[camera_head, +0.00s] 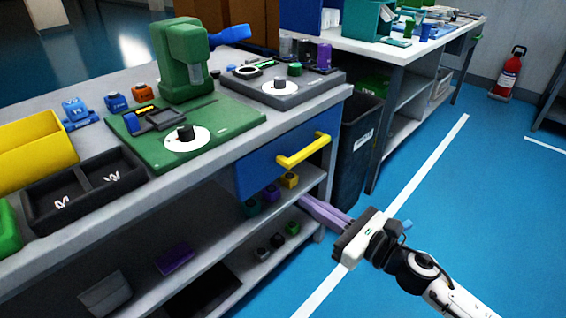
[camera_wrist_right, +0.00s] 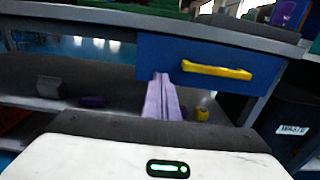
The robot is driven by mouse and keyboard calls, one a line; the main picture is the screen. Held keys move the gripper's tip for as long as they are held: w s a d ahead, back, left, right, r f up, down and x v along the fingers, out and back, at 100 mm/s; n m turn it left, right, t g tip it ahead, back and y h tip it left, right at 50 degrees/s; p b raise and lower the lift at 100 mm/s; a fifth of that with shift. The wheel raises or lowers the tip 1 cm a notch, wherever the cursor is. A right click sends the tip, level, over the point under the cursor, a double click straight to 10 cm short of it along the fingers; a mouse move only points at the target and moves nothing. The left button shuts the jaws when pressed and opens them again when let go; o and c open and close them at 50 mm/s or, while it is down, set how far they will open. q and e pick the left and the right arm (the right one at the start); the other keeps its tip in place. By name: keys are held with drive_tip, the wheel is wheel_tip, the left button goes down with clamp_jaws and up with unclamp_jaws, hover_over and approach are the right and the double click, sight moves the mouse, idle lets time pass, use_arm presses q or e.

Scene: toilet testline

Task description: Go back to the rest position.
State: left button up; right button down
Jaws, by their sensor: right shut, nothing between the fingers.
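My right gripper (camera_head: 322,212) reaches in from the lower right in the head view. Its purple fingers are together and hold nothing. They point toward the lower shelves of the workbench, below and to the right of the blue drawer (camera_head: 262,160). In the right wrist view the closed purple fingers (camera_wrist_right: 163,98) stand just below the drawer front, left of its yellow handle (camera_wrist_right: 217,71). I cannot tell if the fingertips touch anything. The drawer looks shut. My left gripper is not in view.
The workbench top holds a green machine (camera_head: 182,60), a grey board (camera_head: 281,87), a yellow bin (camera_head: 36,150) and a black tray (camera_head: 84,191). Small parts sit on the shelf (camera_head: 262,246) below. A black waste bin (camera_head: 357,145) stands beside the bench. Blue floor (camera_head: 480,200) is clear at right.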

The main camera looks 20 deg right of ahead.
drive_tip(key=s+a+f+n+g+h, duration=0.25)
drive_tip(key=s+f+n, duration=0.7)
drive_tip(key=n, duration=0.75)
drive_tip(key=s+a+f+n+g+h, duration=0.3)
drive_tip(key=s+f+n, duration=0.65)
drive_tip(key=n, duration=0.75)
use_arm(q)
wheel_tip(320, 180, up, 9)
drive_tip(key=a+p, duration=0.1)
drive_tip(key=p, duration=1.3)
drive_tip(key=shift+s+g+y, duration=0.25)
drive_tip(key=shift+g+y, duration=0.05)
use_arm(e)
drive_tip(key=s+r+m+g, duration=0.1)
drive_tip(key=s+r, duration=0.2)
drive_tip(key=r, duration=0.6)
drive_tip(key=shift+s+d+r+m+h, duration=0.25)
drive_tip(key=shift+s+d+m+h, duration=0.05)
drive_tip(key=shift+d+m+h, duration=0.15)
